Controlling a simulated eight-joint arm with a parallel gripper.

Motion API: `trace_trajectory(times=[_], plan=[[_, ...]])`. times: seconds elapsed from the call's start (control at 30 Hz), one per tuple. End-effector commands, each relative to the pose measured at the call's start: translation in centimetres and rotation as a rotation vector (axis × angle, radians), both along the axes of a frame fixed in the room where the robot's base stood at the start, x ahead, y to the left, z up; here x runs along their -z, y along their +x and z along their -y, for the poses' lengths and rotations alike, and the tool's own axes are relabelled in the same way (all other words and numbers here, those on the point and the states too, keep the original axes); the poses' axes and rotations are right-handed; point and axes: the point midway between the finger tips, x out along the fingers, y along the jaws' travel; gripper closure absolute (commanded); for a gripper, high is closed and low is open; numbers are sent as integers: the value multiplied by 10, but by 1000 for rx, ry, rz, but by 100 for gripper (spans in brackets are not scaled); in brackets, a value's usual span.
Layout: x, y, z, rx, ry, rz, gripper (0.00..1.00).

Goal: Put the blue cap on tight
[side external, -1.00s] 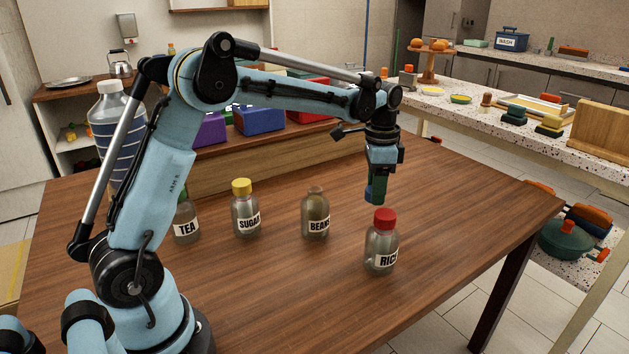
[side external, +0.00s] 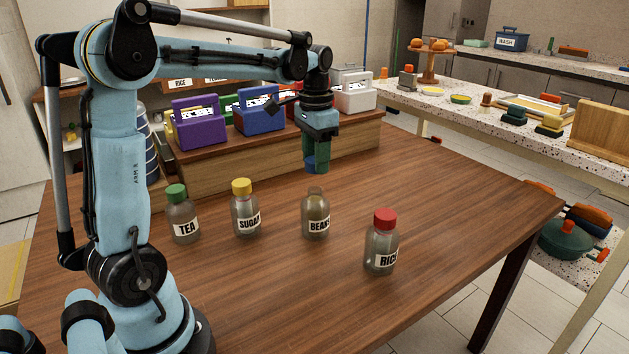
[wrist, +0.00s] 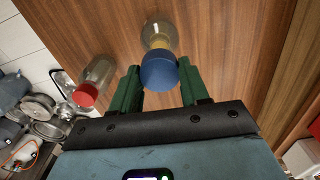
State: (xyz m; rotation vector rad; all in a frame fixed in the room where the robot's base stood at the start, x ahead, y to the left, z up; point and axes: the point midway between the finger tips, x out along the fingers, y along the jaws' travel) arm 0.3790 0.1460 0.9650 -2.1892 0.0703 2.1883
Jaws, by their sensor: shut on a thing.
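My gripper (side external: 316,160) has green fingers and is shut on the blue cap (side external: 310,163). In the wrist view the blue cap (wrist: 160,70) sits between the two fingertips. Exact alignment of cap and neck is unclear.
The RICE jar (side external: 382,245) with a red cap stands front right. The SUGAR jar (side external: 245,212) with a yellow cap and TEA jar (side external: 181,218) with a green cap stand left. A wooden shelf (side external: 220,170) with coloured boxes runs behind. The table's right side is clear.

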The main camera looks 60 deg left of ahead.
Motion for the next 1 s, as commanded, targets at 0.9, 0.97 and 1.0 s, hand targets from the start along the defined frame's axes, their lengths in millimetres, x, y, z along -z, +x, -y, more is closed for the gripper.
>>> trace_trajectory(times=[0.9, 0.97, 1.0], plan=[[46, 0, 0, 6, 0, 0, 83], [46, 0, 0, 6, 0, 0, 83], [46, 0, 0, 6, 0, 0, 83]])
